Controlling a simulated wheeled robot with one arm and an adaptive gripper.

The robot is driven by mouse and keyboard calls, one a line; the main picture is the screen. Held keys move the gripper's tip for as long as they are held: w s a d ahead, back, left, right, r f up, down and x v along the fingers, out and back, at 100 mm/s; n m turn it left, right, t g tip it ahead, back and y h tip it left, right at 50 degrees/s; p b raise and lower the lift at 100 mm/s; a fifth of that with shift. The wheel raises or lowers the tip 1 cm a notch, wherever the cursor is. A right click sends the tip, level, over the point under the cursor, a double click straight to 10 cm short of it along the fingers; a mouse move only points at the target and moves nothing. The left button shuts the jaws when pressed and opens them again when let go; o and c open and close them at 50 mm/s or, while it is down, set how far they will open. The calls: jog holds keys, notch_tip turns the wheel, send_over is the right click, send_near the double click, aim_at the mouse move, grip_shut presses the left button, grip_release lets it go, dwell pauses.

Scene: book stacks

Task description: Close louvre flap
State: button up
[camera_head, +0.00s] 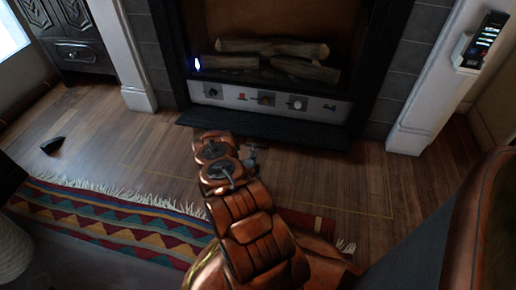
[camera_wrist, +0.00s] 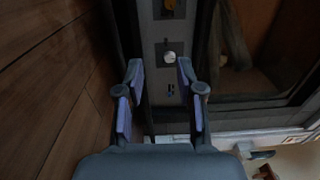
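A dark flap (camera_head: 265,130) lies lowered, about flat, along the bottom of the fireplace, below a pale control panel (camera_head: 270,101) with knobs. No slats can be made out on it. My gripper (camera_head: 256,151) is low over the floor just in front of the flap, partly hidden by my orange arm. In the wrist view my gripper (camera_wrist: 163,85) is open, its two fingers apart with nothing clearly held. The panel (camera_wrist: 171,75) with a round knob shows beyond the fingertips. The dark flap edge (camera_wrist: 129,30) runs beside the left finger; whether they touch, I cannot tell.
Logs (camera_head: 272,60) sit in the firebox above the panel. White pillars (camera_head: 425,85) flank the fireplace. A fringed patterned rug (camera_head: 110,220) lies at left, and a small dark object (camera_head: 53,145) on the wooden floor. A brown leather-like surface (camera_head: 485,225) stands at right.

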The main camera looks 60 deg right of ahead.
notch_tip(320, 180, down, 6)
jog(key=b, duration=0.2)
jog(key=shift+d+f+b, duration=0.1)
jog(key=shift+d+b, duration=0.05)
jog(key=shift+b, duration=0.15)
jog(key=b+x, duration=0.2)
jog(key=x, duration=0.4)
jog(key=shift+w+d+r+b, duration=0.3)
jog(key=shift+d+b, duration=0.1)
jog(key=shift+d, duration=0.15)
grip_shut()
jog(key=shift+w, duration=0.1)
